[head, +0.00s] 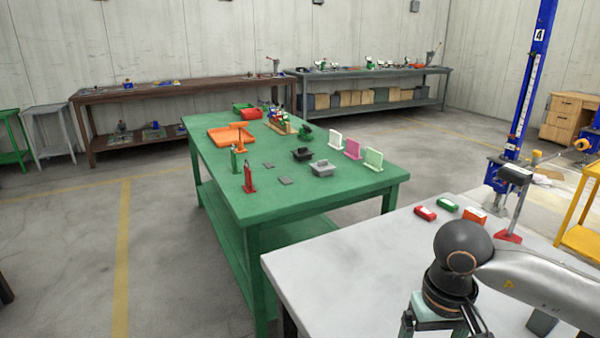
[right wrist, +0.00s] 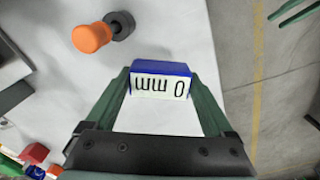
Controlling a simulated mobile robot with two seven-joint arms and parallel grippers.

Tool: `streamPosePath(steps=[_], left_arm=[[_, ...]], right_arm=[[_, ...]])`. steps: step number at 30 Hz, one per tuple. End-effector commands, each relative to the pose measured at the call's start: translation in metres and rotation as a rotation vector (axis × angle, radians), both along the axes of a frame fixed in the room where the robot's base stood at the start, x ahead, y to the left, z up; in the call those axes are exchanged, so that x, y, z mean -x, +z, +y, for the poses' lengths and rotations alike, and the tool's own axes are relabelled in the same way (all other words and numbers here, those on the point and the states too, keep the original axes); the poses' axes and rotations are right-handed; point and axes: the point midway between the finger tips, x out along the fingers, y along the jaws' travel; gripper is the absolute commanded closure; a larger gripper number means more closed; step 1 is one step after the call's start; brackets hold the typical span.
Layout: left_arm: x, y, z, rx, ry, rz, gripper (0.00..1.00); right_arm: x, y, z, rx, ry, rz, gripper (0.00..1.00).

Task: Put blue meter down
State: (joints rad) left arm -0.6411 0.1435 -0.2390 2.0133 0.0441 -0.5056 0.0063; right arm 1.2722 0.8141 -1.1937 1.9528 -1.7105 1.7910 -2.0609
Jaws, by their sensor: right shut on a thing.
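The blue meter (right wrist: 161,69) has a white face that reads "0 mm", upside down in the right wrist view. My right gripper (right wrist: 162,88) is shut on it, with one green finger on each side. Below it is the white-grey tabletop (head: 350,262); I cannot tell whether the meter touches it. In the head view my right gripper (head: 440,325) is at the bottom edge, over the near table, with its fingertips cut off and the blue meter not visible.
Red (head: 425,213), green (head: 446,204) and orange (head: 474,214) meters lie at the table's far edge, near a red-based stand (head: 508,236). An orange-and-grey knobbed object (right wrist: 92,37) is near the held meter. A green table (head: 225,170) with small parts stands beyond. The near table's left part is clear.

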Motion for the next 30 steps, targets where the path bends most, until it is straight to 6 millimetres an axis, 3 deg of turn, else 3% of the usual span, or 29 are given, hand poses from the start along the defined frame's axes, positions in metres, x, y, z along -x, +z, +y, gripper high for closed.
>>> streamPosePath(steps=[1, 12, 18, 30], left_arm=[[0.002, 0.014, 0.003, -0.005, 0.005, 0.006, 0.5], [0.015, 0.058, 0.023, -0.027, 0.042, 0.017, 0.5], [0.018, 0.067, 0.029, -0.033, 0.057, 0.018, 0.5], [0.018, 0.068, 0.029, -0.03, 0.06, 0.014, 0.5]], right_arm=[[0.002, 0.018, 0.0, 0.0, 0.0, -0.003, 0.9], [0.021, 0.072, -0.001, -0.001, -0.002, -0.001, 0.9], [0.027, 0.083, 0.0, -0.003, -0.003, 0.003, 0.9], [0.029, 0.083, 0.0, -0.004, -0.003, 0.006, 0.9]])
